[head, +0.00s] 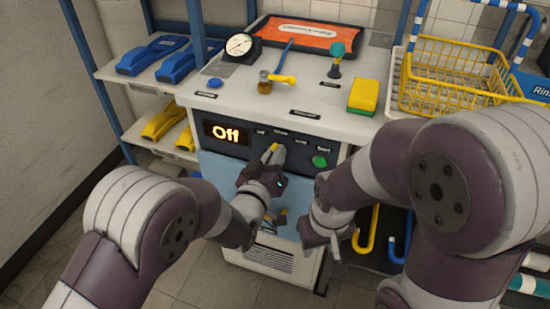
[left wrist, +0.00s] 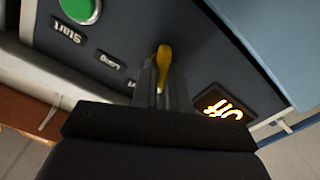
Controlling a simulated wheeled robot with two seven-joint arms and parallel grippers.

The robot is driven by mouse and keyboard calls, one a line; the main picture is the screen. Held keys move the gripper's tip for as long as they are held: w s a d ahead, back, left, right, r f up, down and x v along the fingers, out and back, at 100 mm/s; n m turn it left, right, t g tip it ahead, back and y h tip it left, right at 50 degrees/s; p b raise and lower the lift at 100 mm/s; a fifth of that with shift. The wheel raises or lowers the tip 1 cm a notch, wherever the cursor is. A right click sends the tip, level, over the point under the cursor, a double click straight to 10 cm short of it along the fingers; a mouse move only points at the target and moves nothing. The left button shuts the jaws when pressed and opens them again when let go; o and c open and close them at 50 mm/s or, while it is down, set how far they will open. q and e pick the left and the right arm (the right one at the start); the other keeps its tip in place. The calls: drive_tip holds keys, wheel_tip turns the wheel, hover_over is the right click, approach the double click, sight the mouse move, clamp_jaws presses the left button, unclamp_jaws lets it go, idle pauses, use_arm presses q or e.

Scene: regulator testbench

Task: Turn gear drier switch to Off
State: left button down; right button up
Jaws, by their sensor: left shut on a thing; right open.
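The gear drier's dark control panel (head: 290,150) is on the front of a white cabinet. Its display (head: 226,133) glows "Off" in orange, and the display also shows, upside down, in the left wrist view (left wrist: 222,108). My left gripper (head: 272,154) is at the panel, shut on the yellow switch (left wrist: 164,56), whose tip shows between the fingers. The fingers hide the rest of the switch and some of the labels. My right gripper (head: 333,243) is low in front of the cabinet, away from the panel, and its fingers are hard to make out.
A green start button (head: 320,161) is right of the switch. On the cabinet top are a gauge (head: 239,44), a yellow-handled valve (head: 278,80), a teal-knobbed lever (head: 337,52) and a sponge (head: 363,96). A yellow basket (head: 450,75) stands at right. Blue and yellow items fill the left shelves.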

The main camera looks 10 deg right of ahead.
use_arm(q)
drive_tip(key=shift+a+f+n+b, duration=0.15)
drive_tip(key=shift+n+b, duration=0.45)
drive_tip(key=shift+n, duration=1.7)
drive_tip(key=c, duration=1.1)
unclamp_jaws()
drive_tip(key=shift+c, duration=0.2)
drive_tip(key=p+v, duration=0.2)
drive_tip(key=v, duration=1)
drive_tip(key=shift+s+a, duration=0.15)
drive_tip(key=shift+s, duration=0.1)
